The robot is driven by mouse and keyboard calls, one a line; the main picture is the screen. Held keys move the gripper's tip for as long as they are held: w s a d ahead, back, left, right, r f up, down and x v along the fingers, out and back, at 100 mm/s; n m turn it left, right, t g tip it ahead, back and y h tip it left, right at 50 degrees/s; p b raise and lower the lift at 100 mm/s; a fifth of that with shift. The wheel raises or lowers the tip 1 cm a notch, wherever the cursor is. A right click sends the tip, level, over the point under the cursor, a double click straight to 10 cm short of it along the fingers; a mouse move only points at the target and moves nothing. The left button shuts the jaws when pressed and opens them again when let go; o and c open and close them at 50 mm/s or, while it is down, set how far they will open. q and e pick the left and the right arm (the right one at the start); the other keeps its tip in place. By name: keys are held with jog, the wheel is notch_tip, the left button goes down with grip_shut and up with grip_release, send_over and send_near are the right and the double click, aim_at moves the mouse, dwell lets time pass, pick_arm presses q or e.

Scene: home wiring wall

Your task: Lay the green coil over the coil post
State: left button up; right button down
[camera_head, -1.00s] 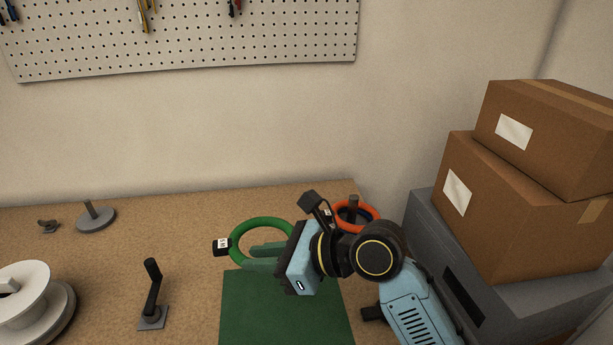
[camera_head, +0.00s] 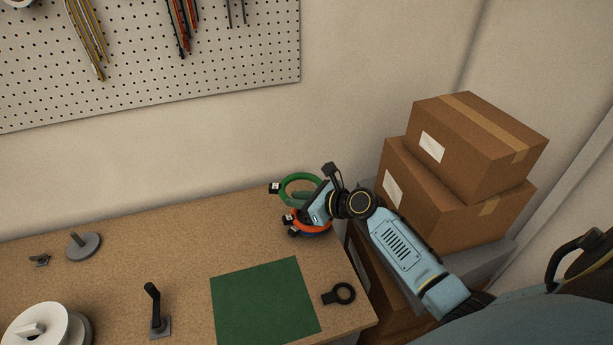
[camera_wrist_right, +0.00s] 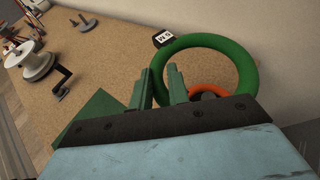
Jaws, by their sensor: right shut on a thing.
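The green coil (camera_head: 299,176) is a thick ring with a white-labelled black tag. It is at the far right end of the bench. My right gripper (camera_head: 299,196) is shut on its rim. In the right wrist view, the green coil (camera_wrist_right: 248,68) has its near-left side between my two fingers (camera_wrist_right: 160,76). The coil post is hidden behind my gripper and the coils. Whether the green coil is around it I cannot tell. My left gripper is out of view.
A green mat (camera_head: 262,303) and a black ring-ended piece (camera_head: 343,293) lie near the front edge. A crank (camera_head: 157,312), a white spool (camera_head: 36,325) and a round-based peg (camera_head: 83,245) stand left. Cardboard boxes (camera_head: 465,150) stand close to the right of my arm.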

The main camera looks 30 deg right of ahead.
jog(key=shift+d+r+h+p, duration=0.15)
jog(key=shift+d+h+p, duration=0.2)
jog(key=shift+d, duration=0.75)
jog(key=shift+d+m, duration=0.2)
jog(key=shift+m, duration=0.1)
jog(key=b, duration=0.6)
send_over(306, 229)
notch_tip(306, 229, down, 5)
jog(key=shift+d+r, duration=0.1)
pick_arm(q)
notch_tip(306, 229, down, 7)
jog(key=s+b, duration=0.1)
jog(key=b, duration=0.1)
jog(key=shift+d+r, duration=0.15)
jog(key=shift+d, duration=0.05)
pick_arm(e)
jog(key=shift+f, duration=1.95)
jog(key=shift+f, duration=0.2)
jog(key=shift+f+b, duration=0.55)
jog(key=shift+f, duration=0.25)
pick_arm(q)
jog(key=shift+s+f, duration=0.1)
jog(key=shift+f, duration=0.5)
pick_arm(e)
jog(key=c, duration=1.3)
grip_release()
